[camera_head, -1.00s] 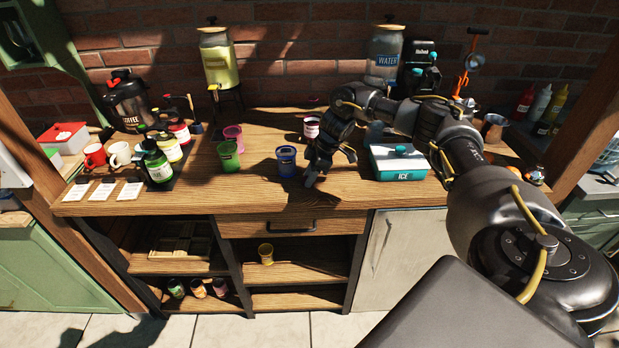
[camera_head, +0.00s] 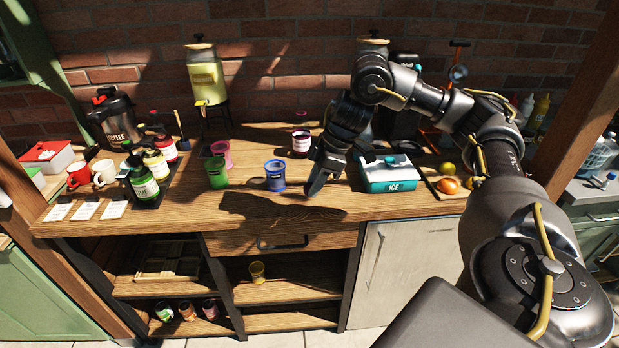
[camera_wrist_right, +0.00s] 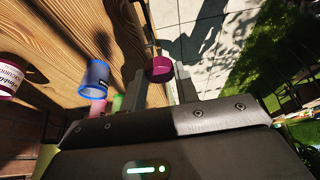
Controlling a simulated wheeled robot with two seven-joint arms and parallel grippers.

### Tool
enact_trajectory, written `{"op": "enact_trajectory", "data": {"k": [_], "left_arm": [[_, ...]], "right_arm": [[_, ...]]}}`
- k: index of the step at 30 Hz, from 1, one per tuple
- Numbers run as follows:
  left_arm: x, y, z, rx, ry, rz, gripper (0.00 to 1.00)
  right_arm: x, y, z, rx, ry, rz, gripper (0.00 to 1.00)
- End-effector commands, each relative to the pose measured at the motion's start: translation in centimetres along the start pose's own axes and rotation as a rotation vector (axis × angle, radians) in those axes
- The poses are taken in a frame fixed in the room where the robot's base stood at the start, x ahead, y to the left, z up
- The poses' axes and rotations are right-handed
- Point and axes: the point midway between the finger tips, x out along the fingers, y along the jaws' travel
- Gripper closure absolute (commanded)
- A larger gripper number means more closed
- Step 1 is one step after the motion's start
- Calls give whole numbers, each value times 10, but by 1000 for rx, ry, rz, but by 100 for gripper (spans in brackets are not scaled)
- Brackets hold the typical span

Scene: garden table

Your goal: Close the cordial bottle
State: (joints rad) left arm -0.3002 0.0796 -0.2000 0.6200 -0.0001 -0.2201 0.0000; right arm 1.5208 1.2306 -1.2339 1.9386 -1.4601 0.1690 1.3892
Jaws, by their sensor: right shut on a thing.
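The cordial bottle, as far as I can tell, is the dark red jar with a pale label (camera_head: 301,144) standing upright on the table, behind and right of the blue cup. Part of it shows at the left edge of the right wrist view (camera_wrist_right: 8,78). My right gripper (camera_head: 311,192) is near the table's front edge, in front of the bottle and right of the blue cup. In the right wrist view its fingertips are shut on a magenta cap (camera_wrist_right: 160,68), apart from the bottle. The bottle's mouth is too small to judge. My left gripper is not in view.
A blue cup (camera_head: 275,176) stands left of my right gripper, with a green cup (camera_head: 216,173) and a pink cup (camera_head: 221,152) further left. A teal ice box (camera_head: 390,176) stands close on the right.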

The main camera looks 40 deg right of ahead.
Motion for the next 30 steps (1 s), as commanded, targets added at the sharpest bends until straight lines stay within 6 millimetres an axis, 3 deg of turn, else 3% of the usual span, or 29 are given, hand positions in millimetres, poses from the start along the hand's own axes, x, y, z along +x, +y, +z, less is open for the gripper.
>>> {"op": "enact_trajectory", "data": {"k": [6,20,25,30], "left_arm": [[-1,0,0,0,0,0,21],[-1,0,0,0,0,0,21],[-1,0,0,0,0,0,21],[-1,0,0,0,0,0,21]], "right_arm": [[-6,-12,1,-1,-1,1,94],[-3,-16,-2,-3,-3,-1,94],[29,-40,-35,-24,-19,1,94],[73,-89,-77,-37,-19,3,94]]}}
